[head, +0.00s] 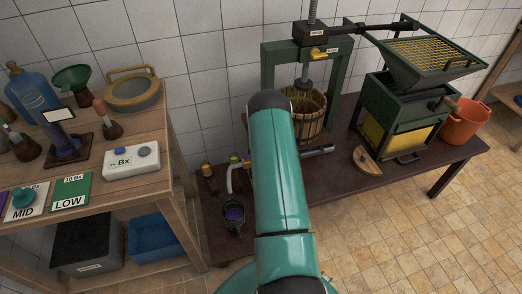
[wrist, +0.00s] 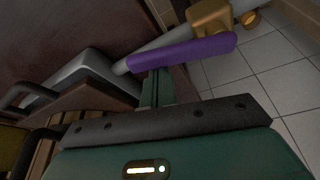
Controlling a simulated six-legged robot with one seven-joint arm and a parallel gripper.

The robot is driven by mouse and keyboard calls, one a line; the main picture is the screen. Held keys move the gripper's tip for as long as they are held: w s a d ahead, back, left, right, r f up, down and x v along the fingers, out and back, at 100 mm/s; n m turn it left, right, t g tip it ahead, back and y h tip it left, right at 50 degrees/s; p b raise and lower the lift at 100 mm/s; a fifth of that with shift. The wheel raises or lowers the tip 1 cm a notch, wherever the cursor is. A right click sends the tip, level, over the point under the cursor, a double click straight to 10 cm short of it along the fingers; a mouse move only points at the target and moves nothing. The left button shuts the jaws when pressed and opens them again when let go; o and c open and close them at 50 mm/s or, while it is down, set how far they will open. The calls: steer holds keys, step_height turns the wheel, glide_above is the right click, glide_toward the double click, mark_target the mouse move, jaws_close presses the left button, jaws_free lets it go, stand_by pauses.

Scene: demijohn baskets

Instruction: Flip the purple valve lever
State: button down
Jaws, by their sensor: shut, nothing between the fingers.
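The purple valve lever (wrist: 182,52) shows in the wrist view as a long bar lying across the upper middle, slightly tilted. A brass-coloured valve part (wrist: 212,18) and a grey pipe (wrist: 240,8) are just beyond its right end. My gripper (wrist: 155,76) is shut and empty, with its fingertips at the lever's lower edge; I cannot tell whether they touch it. In the head view my teal arm hides the gripper and most of the lever's surroundings. A pale curved pipe (head: 231,178) shows just left of the arm.
The dark red bench (head: 330,168) carries a basket press (head: 307,110) and a green crusher (head: 392,110). A dark cup with purple contents (head: 234,216) stands near the bench's left end. A wooden table (head: 140,180) with instruments stands at left. Tiled floor (head: 430,235) is clear at right.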

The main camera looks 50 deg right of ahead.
steer(key=s+a+m, duration=0.1)
steer(key=m, duration=0.1)
steer(key=a+m+g, duration=0.1)
steer(key=m, duration=0.1)
steer(key=shift+s+h, duration=0.3)
steer(key=shift+s, duration=0.1)
steer(key=s+a+m+g, duration=0.1)
steer(key=a+m+g, duration=0.2)
steer(key=a+m, duration=0.3)
steer(key=shift+s+m, duration=0.2)
steer(key=shift+m, duration=1.6)
steer(key=shift+w+a, duration=0.1)
steer(key=shift+a, duration=0.15)
steer(key=v, duration=1.3)
steer(key=shift+r, duration=0.4)
